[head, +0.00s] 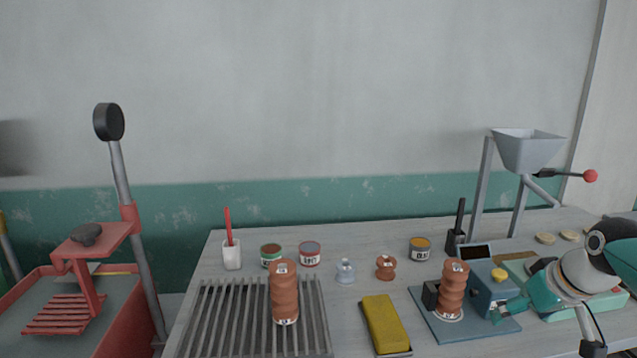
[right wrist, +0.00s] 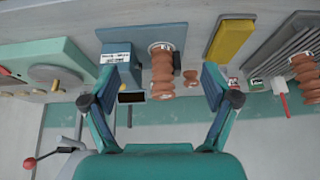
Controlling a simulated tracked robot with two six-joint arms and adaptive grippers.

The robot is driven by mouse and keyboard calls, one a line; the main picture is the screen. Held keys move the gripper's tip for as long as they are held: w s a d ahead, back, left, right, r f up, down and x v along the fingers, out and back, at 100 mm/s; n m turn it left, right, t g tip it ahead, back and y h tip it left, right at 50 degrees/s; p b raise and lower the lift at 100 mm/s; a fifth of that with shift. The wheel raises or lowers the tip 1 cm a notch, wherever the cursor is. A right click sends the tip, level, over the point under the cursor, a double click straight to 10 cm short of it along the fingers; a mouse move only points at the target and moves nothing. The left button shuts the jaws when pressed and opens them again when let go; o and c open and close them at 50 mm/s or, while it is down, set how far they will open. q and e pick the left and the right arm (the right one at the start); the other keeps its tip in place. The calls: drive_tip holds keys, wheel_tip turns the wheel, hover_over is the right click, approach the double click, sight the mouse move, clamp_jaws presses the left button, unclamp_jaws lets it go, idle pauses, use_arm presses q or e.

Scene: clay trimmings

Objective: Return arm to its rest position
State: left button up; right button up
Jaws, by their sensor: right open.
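My right gripper (head: 508,308) is at the lower right of the head view, beside a blue-grey box (head: 492,291). In the right wrist view my right gripper (right wrist: 161,82) has its fingers spread wide and nothing is held. A ridged brown clay column (head: 453,289) stands upright on a blue-grey plate (head: 477,331), left of the gripper. In the right wrist view this clay column (right wrist: 162,73) appears between the fingers, beyond them and apart from them. My left gripper is not in view.
A second clay column (head: 284,292) stands on a slatted rack (head: 239,307). A yellow sponge-like block (head: 384,323), small tins and a hopper (head: 527,151) share the table. A green tray (head: 577,308) lies under the right arm. A red lever stand (head: 92,244) is at left.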

drive_tip(key=s+a+f+g+y, duration=0.15)
drive_tip(key=a+f, duration=0.35)
drive_tip(key=f, duration=0.5)
drive_tip(key=s+a+f+n+g, duration=0.1)
drive_tip(key=s+a+f+g, duration=0.25)
drive_tip(key=f, duration=0.55)
drive_tip(key=s+a+f+g+y, duration=0.1)
drive_tip(key=a+f, duration=0.4)
drive_tip(key=f, duration=0.5)
drive_tip(key=s+a+f+m, duration=0.2)
drive_tip(key=s+a+f, duration=0.3)
drive_tip(key=s+f, duration=0.2)
drive_tip(key=s+a+f+m+t, duration=0.1)
drive_tip(key=s+a+f, duration=0.5)
drive_tip(key=s, duration=0.3)
drive_tip(key=shift+s+f+m+y+p, duration=0.15)
drive_tip(key=shift+f+m+y+p, duration=0.3)
drive_tip(key=shift+f, duration=0.25)
drive_tip(key=shift+a, duration=0.1)
